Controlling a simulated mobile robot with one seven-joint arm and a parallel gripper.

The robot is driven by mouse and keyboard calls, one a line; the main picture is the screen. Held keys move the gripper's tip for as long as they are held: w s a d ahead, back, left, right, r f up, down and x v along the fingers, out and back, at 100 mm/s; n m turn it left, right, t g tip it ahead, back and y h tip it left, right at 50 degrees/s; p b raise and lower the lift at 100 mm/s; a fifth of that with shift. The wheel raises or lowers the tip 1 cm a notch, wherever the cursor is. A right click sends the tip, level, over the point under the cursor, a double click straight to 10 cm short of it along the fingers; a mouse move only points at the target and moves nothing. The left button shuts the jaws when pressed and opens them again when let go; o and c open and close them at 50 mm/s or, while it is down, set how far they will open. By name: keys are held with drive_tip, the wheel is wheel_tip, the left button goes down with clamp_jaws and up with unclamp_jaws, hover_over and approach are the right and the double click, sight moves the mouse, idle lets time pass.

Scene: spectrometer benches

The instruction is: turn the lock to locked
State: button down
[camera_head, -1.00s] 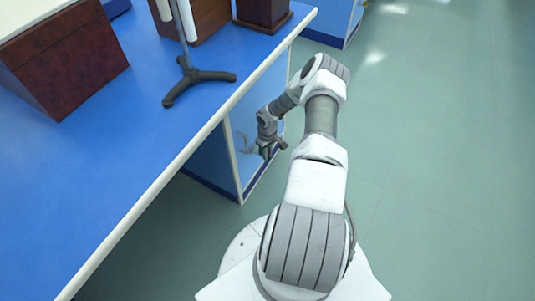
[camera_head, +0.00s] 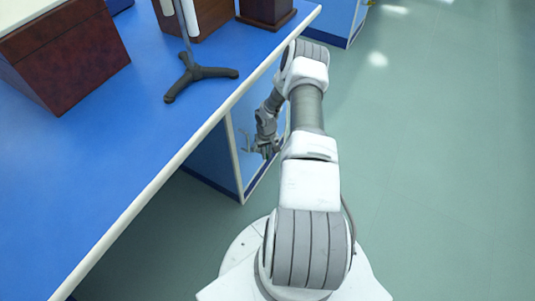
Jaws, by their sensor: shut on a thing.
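My gripper (camera_head: 262,148) is low beside the bench, at the light-blue front panel (camera_head: 246,172) of the cabinet under the blue bench top. Its jaws are shut on a small part at this panel, which I take to be the lock. The lock itself is hidden by the fingers and too small to make out, so I cannot tell which way it is turned. A pale grey shape shows on the panel just left of the fingers; I cannot tell whether it is a handle or a reflection.
The blue bench top (camera_head: 110,150) has a pale edge beside my arm. On it stand a dark tripod stand (camera_head: 198,74), a brown box (camera_head: 70,65) and other wooden boxes. Green floor (camera_head: 440,170) on the right is open.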

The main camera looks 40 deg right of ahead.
drive_tip(key=c, duration=0.9)
unclamp_jaws()
drive_tip(key=shift+r, duration=0.1)
wheel_tip(320, 180, up, 7)
drive_tip(key=shift+r+p, duration=0.2)
drive_tip(key=shift+p, duration=1.05)
